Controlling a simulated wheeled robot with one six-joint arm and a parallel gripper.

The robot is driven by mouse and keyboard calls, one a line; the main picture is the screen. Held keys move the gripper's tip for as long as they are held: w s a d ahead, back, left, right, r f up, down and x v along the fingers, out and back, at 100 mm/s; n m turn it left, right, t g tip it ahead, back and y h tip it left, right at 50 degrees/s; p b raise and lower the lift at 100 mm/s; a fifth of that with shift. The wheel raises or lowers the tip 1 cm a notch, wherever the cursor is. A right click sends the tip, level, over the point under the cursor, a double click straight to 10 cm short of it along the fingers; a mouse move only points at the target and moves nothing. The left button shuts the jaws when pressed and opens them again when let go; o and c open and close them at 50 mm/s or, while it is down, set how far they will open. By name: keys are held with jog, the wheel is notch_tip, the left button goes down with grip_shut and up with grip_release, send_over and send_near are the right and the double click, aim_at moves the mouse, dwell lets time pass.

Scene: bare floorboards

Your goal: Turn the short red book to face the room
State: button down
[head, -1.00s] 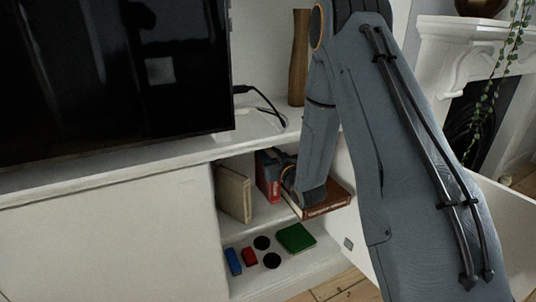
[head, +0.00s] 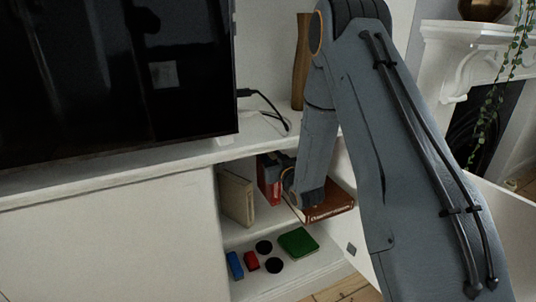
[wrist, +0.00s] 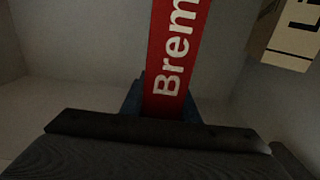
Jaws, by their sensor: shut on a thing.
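The red book (head: 268,182) stands upright on the upper shelf of the open cabinet, between a cream book and a flat book. In the wrist view its red spine (wrist: 177,55) fills the middle, with white letters reading "Brem". My gripper (head: 287,182) reaches into the cabinet from the right, close beside the red book. In the wrist view my gripper (wrist: 165,108) is shut on the red book, with bluish finger parts on both sides of the spine's near end. The fingertips are mostly hidden in the head view.
A cream book (head: 237,198) stands to the left. A brown-red book (head: 326,207) lies flat below my wrist. On the lower shelf are a green block (head: 298,241), black discs, and small blue and red pieces. A television (head: 110,75) stands on top.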

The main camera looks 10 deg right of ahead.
jog(key=shift+f, duration=0.2)
dwell(0.4)
jog(key=c, duration=1.3)
grip_release()
jog(key=shift+f, duration=0.1)
